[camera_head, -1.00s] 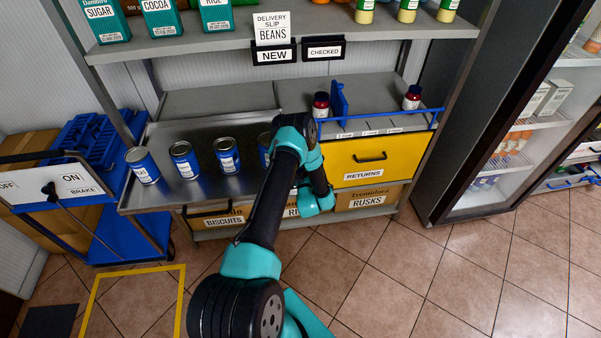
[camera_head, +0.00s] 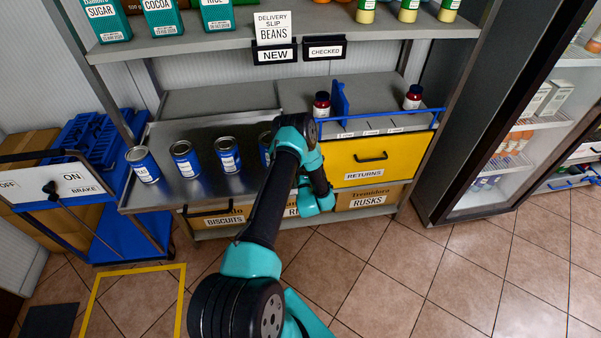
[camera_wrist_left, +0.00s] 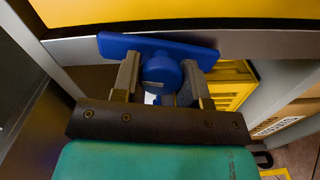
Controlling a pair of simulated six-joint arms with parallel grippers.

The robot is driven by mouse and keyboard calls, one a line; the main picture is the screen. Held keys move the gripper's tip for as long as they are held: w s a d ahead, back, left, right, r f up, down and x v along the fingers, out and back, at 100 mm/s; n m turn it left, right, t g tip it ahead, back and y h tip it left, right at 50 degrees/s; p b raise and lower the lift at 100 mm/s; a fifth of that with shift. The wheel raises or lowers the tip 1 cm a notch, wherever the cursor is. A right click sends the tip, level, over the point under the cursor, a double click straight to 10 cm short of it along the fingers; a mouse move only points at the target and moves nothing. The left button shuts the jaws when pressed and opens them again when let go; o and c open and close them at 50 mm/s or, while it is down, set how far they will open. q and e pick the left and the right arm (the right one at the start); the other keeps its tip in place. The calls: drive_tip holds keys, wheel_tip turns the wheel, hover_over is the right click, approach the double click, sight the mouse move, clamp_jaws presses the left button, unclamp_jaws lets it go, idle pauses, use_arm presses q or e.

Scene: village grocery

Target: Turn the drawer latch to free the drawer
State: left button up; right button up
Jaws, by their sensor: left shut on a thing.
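The blue latch (camera_wrist_left: 162,72) shows in the left wrist view as a round knob with a wide flat bar (camera_wrist_left: 125,44) behind it. The bar lies nearly level, its right end slightly lower. My left gripper (camera_wrist_left: 158,84) has its two fingers on either side of the knob and is shut on it. The yellow drawer front (camera_head: 385,157) with a black handle and a RETURNS label shows in the head view, to the right of my left arm. The drawer looks closed. In the head view the arm hides the latch and the fingertips. My right gripper is in neither view.
Several blue cans (camera_head: 183,160) stand on the metal tray (camera_head: 205,192) left of my arm. Two dark red jars (camera_head: 413,97) stand above the drawer, behind a blue rail (camera_head: 405,122). Cardboard boxes (camera_head: 368,200) fill the low shelf. The floor in front is largely open.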

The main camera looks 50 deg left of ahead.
use_arm(q)
drive_tip(key=shift+f+n, duration=0.1)
drive_tip(key=shift+n, duration=1.2)
drive_tip(key=o, duration=0.9)
